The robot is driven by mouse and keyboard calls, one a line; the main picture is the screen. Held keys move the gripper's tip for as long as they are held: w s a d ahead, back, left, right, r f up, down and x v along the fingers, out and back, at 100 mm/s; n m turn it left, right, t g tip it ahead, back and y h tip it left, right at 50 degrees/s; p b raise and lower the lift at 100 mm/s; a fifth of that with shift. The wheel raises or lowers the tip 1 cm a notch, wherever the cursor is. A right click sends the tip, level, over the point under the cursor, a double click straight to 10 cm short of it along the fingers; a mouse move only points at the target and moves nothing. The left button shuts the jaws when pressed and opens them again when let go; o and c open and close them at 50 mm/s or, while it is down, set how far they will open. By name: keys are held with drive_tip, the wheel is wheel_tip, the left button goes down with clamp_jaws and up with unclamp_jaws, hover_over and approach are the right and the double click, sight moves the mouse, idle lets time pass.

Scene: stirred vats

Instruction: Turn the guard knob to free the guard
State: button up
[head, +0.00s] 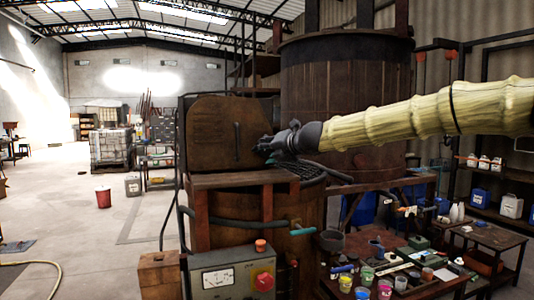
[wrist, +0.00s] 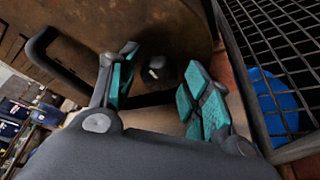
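A brown upright panel with rounded top corners, which looks like the guard (head: 215,130), stands above a vat at centre left. It carries a dark bar handle (head: 237,141); the handle shows at the left of the wrist view (wrist: 38,50). A small dark knob with a pale grey end (wrist: 157,66) sits by the panel in the wrist view, and I take it for the guard knob. My gripper (head: 264,150) is at the panel's right edge. In the wrist view its teal-padded fingers (wrist: 160,85) are apart, with the knob visible between and beyond them. Contact cannot be told.
A black wire grating (wrist: 285,60) is close on the right in the wrist view, and lies below my gripper in the head view (head: 302,172). A control box with a red button (head: 232,278) stands below the panel. A cluttered table (head: 415,290) is at lower right. Floor at left is mostly open.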

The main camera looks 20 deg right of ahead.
drive_tip(key=c, duration=0.6)
drive_tip(key=shift+c, duration=0.2)
drive_tip(key=shift+a+r+n+h+p, duration=0.15)
drive_tip(key=shift+n+h+p, duration=0.45)
drive_tip(key=shift+n+p, duration=0.5)
drive_tip(key=n+h+p, duration=0.1)
drive_tip(key=n+h, duration=0.1)
drive_tip(key=n, duration=0.1)
drive_tip(key=n+h, duration=0.2)
drive_tip(key=n+b, duration=0.1)
drive_tip(key=shift+a+f+n+h, duration=0.2)
drive_tip(key=shift+f+n+h, duration=0.1)
drive_tip(key=shift+h, duration=0.1)
drive_tip(key=n+h+b, duration=0.2)
drive_tip(key=n, duration=0.1)
drive_tip(key=shift+a, duration=0.1)
drive_tip(key=shift+r+n, duration=0.1)
drive_tip(key=shift+n, duration=0.3)
